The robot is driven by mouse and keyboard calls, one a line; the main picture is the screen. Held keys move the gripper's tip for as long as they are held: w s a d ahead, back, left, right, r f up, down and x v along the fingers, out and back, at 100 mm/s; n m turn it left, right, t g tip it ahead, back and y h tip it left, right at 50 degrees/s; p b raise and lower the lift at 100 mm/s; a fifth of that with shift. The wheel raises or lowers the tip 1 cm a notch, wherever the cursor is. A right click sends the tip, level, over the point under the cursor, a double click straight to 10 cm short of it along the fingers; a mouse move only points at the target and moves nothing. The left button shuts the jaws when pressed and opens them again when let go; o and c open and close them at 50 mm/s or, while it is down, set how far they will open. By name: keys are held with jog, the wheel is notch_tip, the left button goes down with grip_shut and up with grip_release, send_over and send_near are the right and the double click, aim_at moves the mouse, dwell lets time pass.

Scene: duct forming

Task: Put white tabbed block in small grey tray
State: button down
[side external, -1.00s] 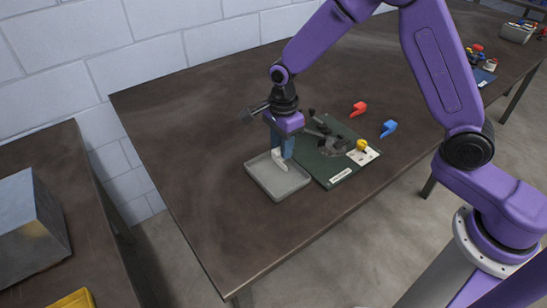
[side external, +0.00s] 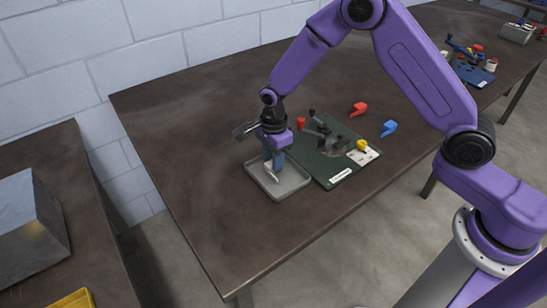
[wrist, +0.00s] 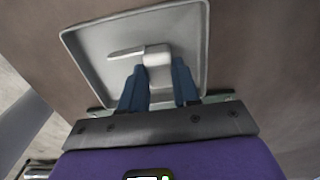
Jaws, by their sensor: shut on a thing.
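The small grey tray (side external: 293,184) lies on the brown table, left of the green board. My gripper (side external: 271,170) points down inside the tray's outline. The white tabbed block (wrist: 157,58) is between the two blue fingers of my gripper (wrist: 160,84) in the wrist view, with a tab reaching left. My gripper is shut on the block. In the side view the block (side external: 272,177) is small and partly hidden by the fingers. It is over the tray floor; I cannot tell whether it touches it. The tray's rim (wrist: 208,40) surrounds the block in the wrist view.
A green board (side external: 326,169) with dark clamps stands right of the tray, with a yellow piece (side external: 362,145) on its white card. A red piece (side external: 359,108) and a blue piece (side external: 389,128) lie behind. The table's left part is clear.

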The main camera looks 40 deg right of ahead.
jog(key=shift+f, duration=0.15)
jog(key=c, duration=0.8)
grip_release()
notch_tip(320, 180, up, 12)
jog(key=shift+r, duration=0.25)
